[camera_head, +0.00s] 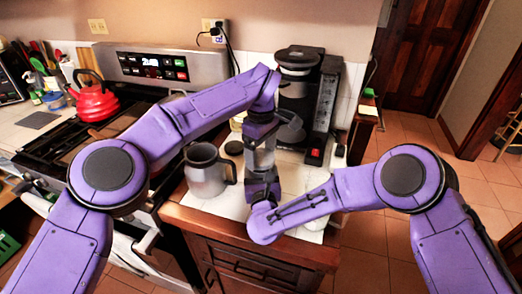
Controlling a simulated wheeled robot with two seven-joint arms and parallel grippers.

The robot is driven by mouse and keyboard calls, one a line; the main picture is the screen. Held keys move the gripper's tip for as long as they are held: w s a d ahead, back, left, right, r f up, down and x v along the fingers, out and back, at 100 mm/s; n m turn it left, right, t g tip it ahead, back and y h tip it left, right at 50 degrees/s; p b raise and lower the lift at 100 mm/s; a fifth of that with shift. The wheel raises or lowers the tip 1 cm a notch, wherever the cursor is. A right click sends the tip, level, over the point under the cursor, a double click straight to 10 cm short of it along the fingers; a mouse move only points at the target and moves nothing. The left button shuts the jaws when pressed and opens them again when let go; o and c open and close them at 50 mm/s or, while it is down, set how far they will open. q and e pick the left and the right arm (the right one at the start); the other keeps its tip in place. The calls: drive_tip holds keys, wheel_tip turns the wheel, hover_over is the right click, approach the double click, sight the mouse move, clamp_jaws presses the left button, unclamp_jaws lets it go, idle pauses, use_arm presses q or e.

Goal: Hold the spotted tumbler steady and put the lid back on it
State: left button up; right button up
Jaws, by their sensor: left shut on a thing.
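My left gripper (262,143) points down over the counter beside the coffee maker. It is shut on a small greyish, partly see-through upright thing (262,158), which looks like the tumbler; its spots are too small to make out. My right arm comes in low from the right, and its dark hand (262,188) is just below that thing. The right fingers are not clear, so I cannot tell if they touch it.
A grey handled mug (205,172) stands close on the left. A black coffee maker (312,100) stands behind my grippers. A stove with a red kettle (94,98) is at the left. The counter's front edge is near, with little free room between the arms.

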use_arm(q)
drive_tip(key=shift+f, duration=0.7)
drive_tip(key=shift+f, duration=0.55)
use_arm(e)
clamp_jaws()
use_arm(q)
drive_tip(key=m, duration=1)
